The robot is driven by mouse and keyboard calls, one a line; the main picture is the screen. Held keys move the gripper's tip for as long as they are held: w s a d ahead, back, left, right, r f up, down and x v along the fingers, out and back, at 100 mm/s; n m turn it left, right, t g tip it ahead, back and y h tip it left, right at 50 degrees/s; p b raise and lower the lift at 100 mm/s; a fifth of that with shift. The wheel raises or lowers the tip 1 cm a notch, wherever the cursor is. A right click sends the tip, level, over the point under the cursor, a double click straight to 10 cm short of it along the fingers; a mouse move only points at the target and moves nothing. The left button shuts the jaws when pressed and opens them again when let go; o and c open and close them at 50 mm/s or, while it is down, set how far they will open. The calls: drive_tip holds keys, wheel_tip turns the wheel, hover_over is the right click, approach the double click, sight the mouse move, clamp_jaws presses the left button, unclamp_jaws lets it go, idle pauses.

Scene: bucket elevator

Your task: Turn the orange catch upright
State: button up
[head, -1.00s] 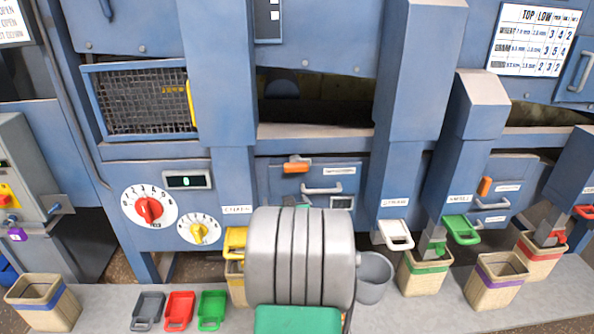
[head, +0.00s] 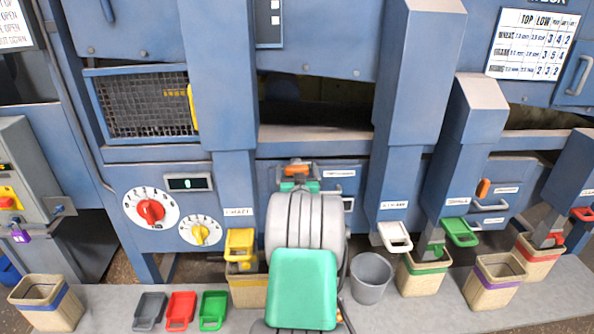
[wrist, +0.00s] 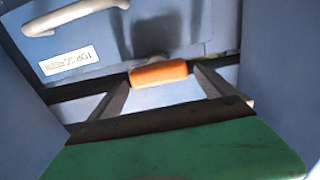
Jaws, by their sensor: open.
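The orange catch (head: 297,169) lies sideways at the top of a blue door or drawer front (head: 345,172) in the head view. In the wrist view the catch (wrist: 158,73) lies across the picture, slightly tilted. My gripper (head: 298,184) is at the catch. In the wrist view its two grey fingers (wrist: 163,84) stand apart, one towards each end of the catch. I cannot tell whether they touch it. My arm hides the lower part of the door front in the head view.
A pale handle (wrist: 75,14) and a label sit beside the catch. Another orange catch (head: 484,187) stands nearly upright on the door to the right. Below are a grey bucket (head: 371,279), woven baskets (head: 424,280) and small coloured scoops (head: 181,311).

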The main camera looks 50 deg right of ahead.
drive_tip(key=c, duration=1.4)
drive_tip(key=shift+f+m+b, duration=0.15)
drive_tip(key=shift+m+b, duration=0.25)
drive_tip(key=shift+b, duration=0.25)
drive_tip(key=shift+s+d+f+m+b, duration=0.1)
drive_tip(key=shift+s+f+m+b, duration=0.1)
drive_tip(key=shift+m+b, duration=2.7)
drive_tip(key=shift+s+d+f+m+b, duration=0.1)
drive_tip(key=shift+d+f+m+b, duration=0.05)
drive_tip(key=shift+m+b, duration=2.7)
drive_tip(key=shift+s+d+f+m+b, duration=0.1)
drive_tip(key=shift+s+f+m+b, duration=0.1)
drive_tip(key=shift+m+b, duration=2.7)
drive_tip(key=o, duration=1.4)
drive_tip(key=shift+r, duration=0.1)
